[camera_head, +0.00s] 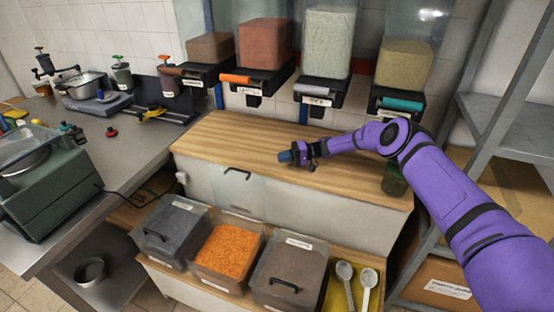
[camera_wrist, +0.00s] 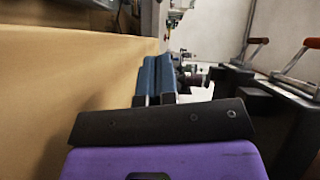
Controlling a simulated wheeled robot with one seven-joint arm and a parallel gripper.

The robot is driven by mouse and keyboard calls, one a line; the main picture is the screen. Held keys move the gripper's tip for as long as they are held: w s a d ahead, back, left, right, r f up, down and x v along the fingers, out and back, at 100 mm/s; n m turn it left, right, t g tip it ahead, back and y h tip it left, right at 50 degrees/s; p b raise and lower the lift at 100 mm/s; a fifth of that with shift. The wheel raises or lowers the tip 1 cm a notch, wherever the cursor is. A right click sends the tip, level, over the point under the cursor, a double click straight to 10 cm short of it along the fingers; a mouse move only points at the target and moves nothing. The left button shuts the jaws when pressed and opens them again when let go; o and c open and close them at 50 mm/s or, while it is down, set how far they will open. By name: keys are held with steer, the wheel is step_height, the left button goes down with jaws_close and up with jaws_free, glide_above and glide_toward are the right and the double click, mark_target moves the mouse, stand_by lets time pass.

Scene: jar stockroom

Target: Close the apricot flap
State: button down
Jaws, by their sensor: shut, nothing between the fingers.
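The flap closest to apricot is an orange flap (camera_head: 235,79) on the front of a black dispenser below a clear hopper of salmon-coloured contents. I cannot tell from its angle how far open it is. My gripper (camera_head: 300,154) is over the wooden counter, to the right of and nearer than the flap, apart from it. Its blue-padded fingers (camera_wrist: 158,78) are shut together with nothing between them. In the wrist view, two orange-brown bars on black bodies (camera_wrist: 257,41) show at the right; I cannot tell which is the apricot flap.
Neighbouring dispensers have a brown flap, a grey flap (camera_head: 323,90) and a teal flap (camera_head: 402,104). The wooden counter (camera_head: 225,140) is mostly clear. A dark green jar (camera_head: 394,180) stands at its right. Bins, one open with orange contents (camera_head: 228,250), sit below.

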steer(key=shift+s+a+f, duration=0.25)
steer(key=shift+s+a, duration=0.65)
steer(key=shift+a, duration=0.75)
steer(key=shift+s+a+f, duration=0.3)
steer(key=shift+s+a, duration=0.65)
steer(key=shift+a, duration=0.65)
steer(key=shift+s+a+f, duration=0.25)
steer(key=shift+s+a, duration=0.65)
steer(key=shift+a, duration=0.75)
